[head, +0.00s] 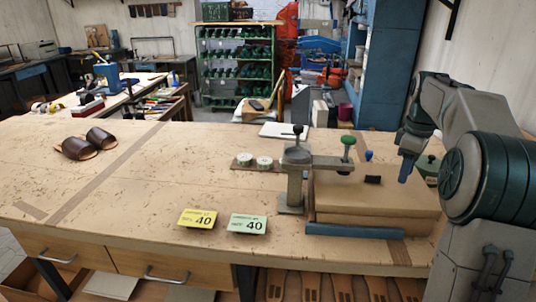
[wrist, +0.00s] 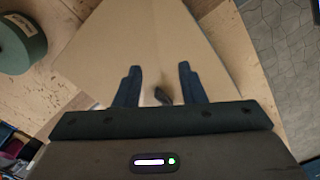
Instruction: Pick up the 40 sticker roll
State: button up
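Two small round whitish-green rolls, the left one (head: 245,159) and the right one (head: 264,162), lie side by side on a brown strip on the workbench; any number on them is too small to read. A yellow card (head: 198,218) and a pale green card (head: 248,223), both marked 40, stand near the bench's front edge. My gripper (head: 405,172) is at the right, above the cardboard-coloured stack, well right of the rolls. In the wrist view my gripper (wrist: 158,70) has its two dark fingers apart with nothing held. The rolls do not show in the wrist view.
A small black piece (head: 372,179) lies on the stack. A dark green round object (wrist: 22,45) is at the wrist view's left. Brown sandals (head: 77,148) lie at left; the bench's left middle is mostly clear.

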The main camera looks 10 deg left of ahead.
aim_at(264, 162)
jog(key=i, duration=0.8)
jog(key=u, duration=1.75)
jog(key=i, duration=0.15)
jog(key=z, duration=0.6)
